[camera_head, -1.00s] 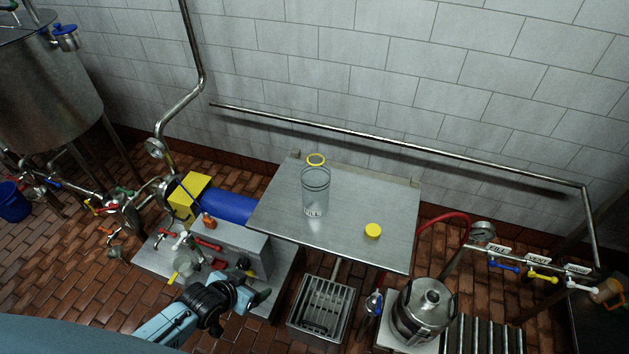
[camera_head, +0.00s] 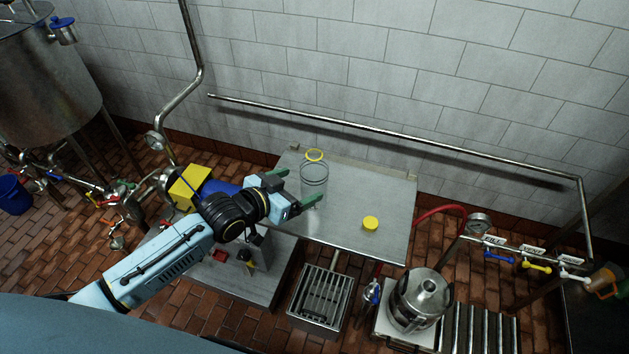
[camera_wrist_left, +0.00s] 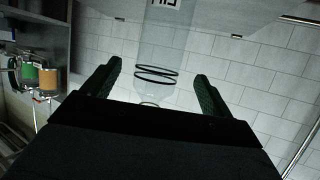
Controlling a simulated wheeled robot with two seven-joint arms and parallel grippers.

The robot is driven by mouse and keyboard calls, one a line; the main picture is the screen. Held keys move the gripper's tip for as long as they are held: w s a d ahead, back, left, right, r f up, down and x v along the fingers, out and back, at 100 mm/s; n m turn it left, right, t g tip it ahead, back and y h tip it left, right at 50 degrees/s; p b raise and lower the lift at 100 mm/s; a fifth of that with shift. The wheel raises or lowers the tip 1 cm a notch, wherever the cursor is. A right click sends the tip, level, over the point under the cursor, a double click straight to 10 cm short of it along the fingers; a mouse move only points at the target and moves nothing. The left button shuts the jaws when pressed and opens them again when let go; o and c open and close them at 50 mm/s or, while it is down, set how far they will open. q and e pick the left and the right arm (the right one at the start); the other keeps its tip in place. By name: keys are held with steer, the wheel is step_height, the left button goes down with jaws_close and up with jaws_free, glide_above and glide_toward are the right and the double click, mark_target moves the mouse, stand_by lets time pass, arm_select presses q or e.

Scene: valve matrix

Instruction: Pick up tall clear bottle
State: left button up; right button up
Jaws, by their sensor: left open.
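The tall clear bottle (camera_head: 315,174) stands upright on the left part of the steel table (camera_head: 345,222). It is see-through with dark rings around it. My left gripper (camera_head: 297,187) is open at the bottle's left side, its green-black fingers pointing toward it. In the left wrist view the bottle (camera_wrist_left: 160,45) appears upside down with its label at the top, in line with the gap between the two spread fingers (camera_wrist_left: 157,82). I cannot tell whether a finger touches it. The gripper hides part of the bottle's lower side. My right gripper is not in view.
A steel pot (camera_head: 420,300) and a metal grate box (camera_head: 320,300) stand in front. A wall pipe (camera_head: 400,143) runs behind.

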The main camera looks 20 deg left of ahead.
arm_select(q)
steer(key=shift+x, duration=3.15)
steer(key=shift+r, duration=0.1)
steer(key=c, duration=1.1)
